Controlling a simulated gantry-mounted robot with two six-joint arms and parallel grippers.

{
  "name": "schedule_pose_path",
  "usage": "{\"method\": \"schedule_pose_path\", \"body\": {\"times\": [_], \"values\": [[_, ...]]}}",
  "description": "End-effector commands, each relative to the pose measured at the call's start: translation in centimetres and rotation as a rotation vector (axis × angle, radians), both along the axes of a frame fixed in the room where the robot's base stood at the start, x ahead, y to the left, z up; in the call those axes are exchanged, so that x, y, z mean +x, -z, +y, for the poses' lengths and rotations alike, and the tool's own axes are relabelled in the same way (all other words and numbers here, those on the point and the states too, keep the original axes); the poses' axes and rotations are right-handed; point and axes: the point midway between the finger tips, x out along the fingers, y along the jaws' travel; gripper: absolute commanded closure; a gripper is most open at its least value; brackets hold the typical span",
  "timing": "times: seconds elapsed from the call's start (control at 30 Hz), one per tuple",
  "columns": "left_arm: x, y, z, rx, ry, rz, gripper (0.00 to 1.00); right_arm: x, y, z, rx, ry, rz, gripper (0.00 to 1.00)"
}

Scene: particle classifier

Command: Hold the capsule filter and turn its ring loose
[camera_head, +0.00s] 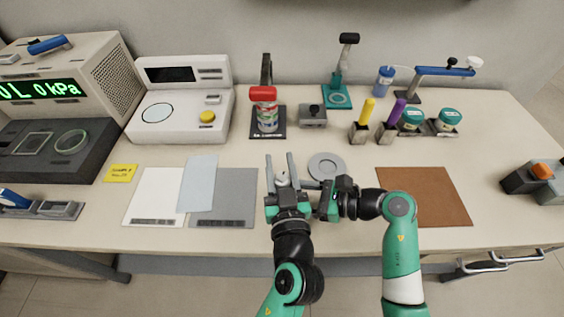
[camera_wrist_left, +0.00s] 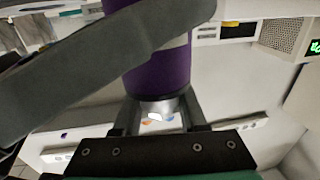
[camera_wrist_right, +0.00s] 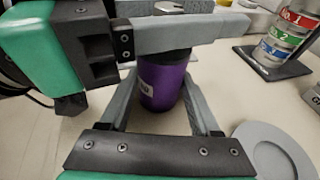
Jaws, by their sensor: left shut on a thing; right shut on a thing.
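The capsule filter is a purple cylinder (camera_wrist_right: 162,82) with a pale label and a dark rim, standing upright in the right wrist view. Its silvery ring end (camera_wrist_left: 163,110) sits between the jaws in the left wrist view; only a small pale top (camera_head: 282,180) shows in the head view. My left gripper (camera_head: 280,162) is shut on the ring end. My right gripper (camera_head: 328,200) comes from the right side, lower, and is shut on the purple body. One finger crosses in front of the body in the left wrist view. Whether the base touches the table is hidden.
A round grey dish (camera_head: 343,166) lies just right of the grippers. A grey mat (camera_head: 235,200) lies to the left and a brown mat (camera_head: 425,197) to the right. A stack of coloured sieves (camera_head: 267,118) stands behind. The table between is clear.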

Motion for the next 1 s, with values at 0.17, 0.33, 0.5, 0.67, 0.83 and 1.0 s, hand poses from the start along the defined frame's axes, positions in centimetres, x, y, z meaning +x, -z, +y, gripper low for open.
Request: {"method": "schedule_pose_path", "body": {"times": [0.17,0.33,0.5,0.67,0.83,1.0], "values": [[-0.05,0.53,0.05,0.002,-0.017,0.009,1.00,-0.05,-0.03,0.07,0.001,-0.003,-0.003,1.00],[-0.05,0.54,0.06,0.002,-0.018,0.009,1.00,-0.03,-0.05,0.07,0.002,-0.003,-0.002,1.00],[-0.05,0.55,0.06,0.002,-0.017,0.009,0.53,-0.01,-0.06,0.06,0.001,-0.002,-0.002,1.00],[-0.04,0.35,0.06,0.001,-0.016,0.006,0.28,-0.01,-0.06,0.04,0.002,-0.001,-0.001,1.00],[-0.03,0.19,0.06,0.001,-0.016,0.002,0.28,0.00,-0.04,0.03,0.002,0.000,-0.002,1.00],[-0.03,0.11,0.06,0.000,-0.016,0.001,0.28,0.01,-0.04,0.01,0.001,0.000,0.000,1.00]]}}
